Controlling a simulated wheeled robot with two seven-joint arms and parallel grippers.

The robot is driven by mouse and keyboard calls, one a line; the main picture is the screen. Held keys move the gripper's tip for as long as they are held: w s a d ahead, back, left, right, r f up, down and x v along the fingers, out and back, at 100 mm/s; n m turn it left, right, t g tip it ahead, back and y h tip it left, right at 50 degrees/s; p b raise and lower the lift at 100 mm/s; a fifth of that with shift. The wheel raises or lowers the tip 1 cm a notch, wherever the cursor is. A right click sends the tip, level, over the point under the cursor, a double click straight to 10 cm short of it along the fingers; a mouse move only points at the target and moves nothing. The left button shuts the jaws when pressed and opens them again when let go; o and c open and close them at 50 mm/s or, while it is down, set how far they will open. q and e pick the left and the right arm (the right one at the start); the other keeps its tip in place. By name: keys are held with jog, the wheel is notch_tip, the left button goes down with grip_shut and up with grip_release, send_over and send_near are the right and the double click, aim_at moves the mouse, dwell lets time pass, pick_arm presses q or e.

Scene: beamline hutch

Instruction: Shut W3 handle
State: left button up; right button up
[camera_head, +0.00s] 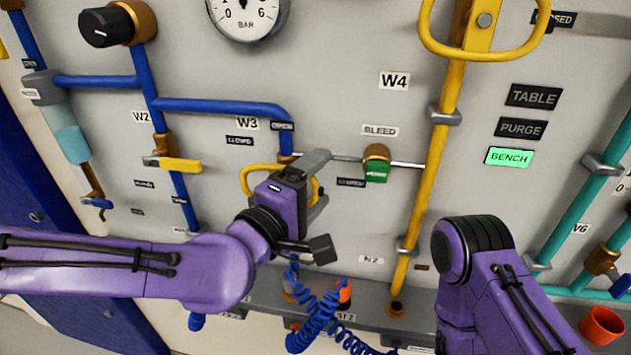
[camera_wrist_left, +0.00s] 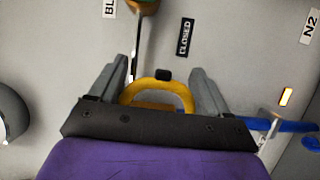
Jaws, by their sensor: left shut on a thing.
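The W3 handle is a yellow loop (camera_head: 250,173) on the blue pipe, below the white W3 label (camera_head: 247,124). My left gripper (camera_head: 312,186) covers much of it in the head view. In the left wrist view the yellow loop (camera_wrist_left: 160,87) lies between the two grey fingers of my left gripper (camera_wrist_left: 160,97), which is shut on it.
A thin rod runs to the green bleed valve (camera_head: 376,170), close right of my left gripper. A yellow pipe (camera_head: 428,175) stands further right. Coiled blue hoses (camera_head: 318,318) hang below. The yellow W2 handle (camera_head: 180,165) is to the left.

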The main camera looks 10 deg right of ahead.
pick_arm(q)
jog(key=o, duration=0.9)
jog(key=shift+f, duration=0.1)
jog(key=shift+c, duration=0.2)
jog(key=shift+s+a, duration=0.1)
jog(key=b+v, duration=0.8)
jog(key=v, duration=0.2)
jog(key=shift+s, duration=0.15)
